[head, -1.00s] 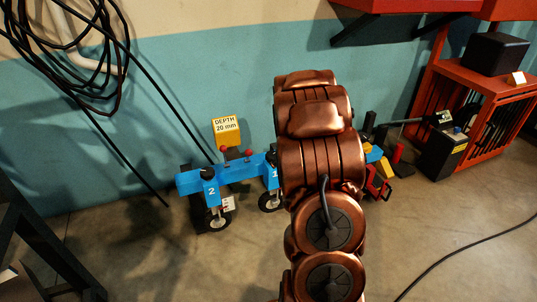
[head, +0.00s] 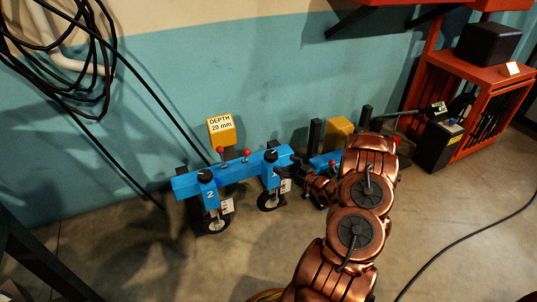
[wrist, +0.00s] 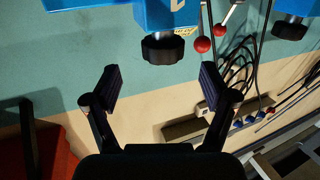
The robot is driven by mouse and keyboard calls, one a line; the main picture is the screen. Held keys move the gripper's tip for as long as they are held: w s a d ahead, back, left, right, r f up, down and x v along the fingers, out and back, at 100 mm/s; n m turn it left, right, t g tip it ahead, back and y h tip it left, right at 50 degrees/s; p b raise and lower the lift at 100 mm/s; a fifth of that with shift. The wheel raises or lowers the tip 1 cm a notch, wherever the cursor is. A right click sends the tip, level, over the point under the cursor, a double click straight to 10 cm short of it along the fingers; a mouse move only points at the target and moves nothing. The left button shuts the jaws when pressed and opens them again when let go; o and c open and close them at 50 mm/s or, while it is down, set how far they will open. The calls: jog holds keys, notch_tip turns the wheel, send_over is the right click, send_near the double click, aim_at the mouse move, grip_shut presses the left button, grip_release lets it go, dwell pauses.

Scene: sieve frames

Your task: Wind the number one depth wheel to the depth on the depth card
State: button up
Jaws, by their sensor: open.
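The depth card (head: 221,125) reads "DEPTH 20 mm" on a yellow box behind the blue frame (head: 238,171). The number one depth wheel, a black knob (head: 270,155), tops the blue post at the frame's right; a white scale (head: 286,186) beside it is too small to read. In the wrist view, upside down, this knob (wrist: 163,48) lies ahead, roughly centred between the fingers and apart from them. My gripper (wrist: 162,88) is open and empty. In the head view my gripper (head: 310,182) is right of the number one post, its fingertips hard to make out.
The number two knob (head: 205,176) is at the frame's left and shows in the wrist view (wrist: 290,28). Red-balled levers (head: 245,154) stand between the knobs. A second yellow box (head: 339,132) is behind my arm. Black cables hang left; floor in front is clear.

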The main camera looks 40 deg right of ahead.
aim_at(271, 156)
jog(key=shift+a, duration=0.1)
jog(key=w+b, duration=0.1)
jog(key=w, duration=0.5)
jog(key=shift+w+a+b, duration=0.15)
jog(key=shift+w+b, duration=0.1)
jog(key=shift+b, duration=0.15)
jog(key=shift+w, duration=0.55)
jog(key=shift+c, duration=0.3)
jog(key=c, duration=1.1)
jog(key=shift+r+y, duration=0.1)
jog(key=shift+y, duration=0.2)
jog(key=shift+n+y+p, duration=0.6)
jog(key=shift+n+y, duration=0.4)
jog(key=shift+y, duration=0.4)
